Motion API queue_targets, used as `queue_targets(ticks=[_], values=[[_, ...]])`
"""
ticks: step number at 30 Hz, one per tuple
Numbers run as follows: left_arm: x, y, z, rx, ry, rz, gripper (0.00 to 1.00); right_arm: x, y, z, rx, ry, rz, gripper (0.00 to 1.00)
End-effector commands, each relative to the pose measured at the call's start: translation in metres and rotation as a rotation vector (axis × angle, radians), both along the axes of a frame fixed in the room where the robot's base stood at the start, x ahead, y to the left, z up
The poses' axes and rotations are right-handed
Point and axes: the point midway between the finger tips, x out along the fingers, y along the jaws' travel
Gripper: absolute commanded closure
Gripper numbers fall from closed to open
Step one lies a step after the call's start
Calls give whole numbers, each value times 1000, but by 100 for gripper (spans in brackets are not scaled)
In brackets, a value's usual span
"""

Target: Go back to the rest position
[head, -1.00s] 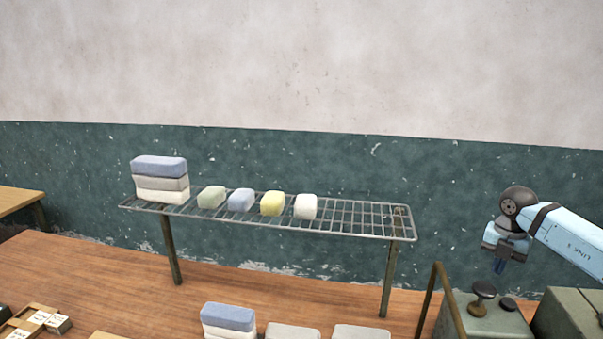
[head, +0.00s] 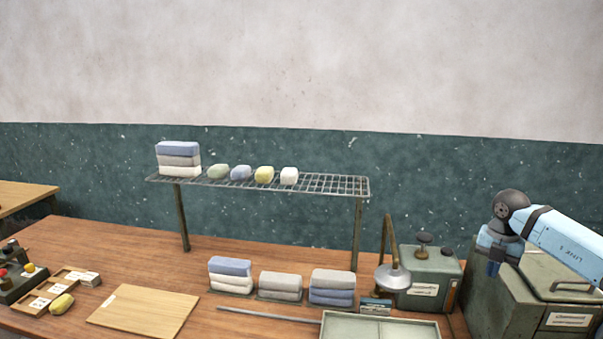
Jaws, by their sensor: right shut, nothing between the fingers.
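My right gripper (head: 493,268) is at the right of the head view, at the end of the light blue arm. It points down, shut and empty, in front of the green metal boxes. It appears apart from them, though the exact gap is hard to judge. My left gripper is not in view.
A wire rack (head: 330,184) holds a stack of folded cloths (head: 178,160) and several soap-like bars.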

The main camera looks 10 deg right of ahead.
Motion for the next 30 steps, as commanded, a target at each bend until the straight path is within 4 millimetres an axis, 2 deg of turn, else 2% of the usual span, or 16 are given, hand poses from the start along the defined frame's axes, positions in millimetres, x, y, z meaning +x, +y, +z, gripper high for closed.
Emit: queue_targets(ticks=[1,3,5,8,11,12,15,18,21,23,26,30], values=[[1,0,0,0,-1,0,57,0,7,-6,16,0,14,100],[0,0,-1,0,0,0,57,0,45,-31,129,-18,89,100],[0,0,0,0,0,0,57,-2,74,-49,221,-36,141,100],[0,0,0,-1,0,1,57,-10,128,-76,397,-75,219,100],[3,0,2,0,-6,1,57,-24,191,-101,616,-128,277,100],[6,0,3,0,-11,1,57,-32,218,-109,719,-157,288,100],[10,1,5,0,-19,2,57,-57,285,-122,1002,-247,266,100],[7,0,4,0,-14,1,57,-79,334,-125,1257,-351,156,100],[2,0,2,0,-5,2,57,-98,363,-126,1459,-454,-32,100],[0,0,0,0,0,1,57,-108,371,-128,1550,-511,-180,100],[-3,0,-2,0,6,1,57,-123,373,-140,1638,-586,-472,100],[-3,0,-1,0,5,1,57,-154,359,-176,1624,-629,-931,100]])
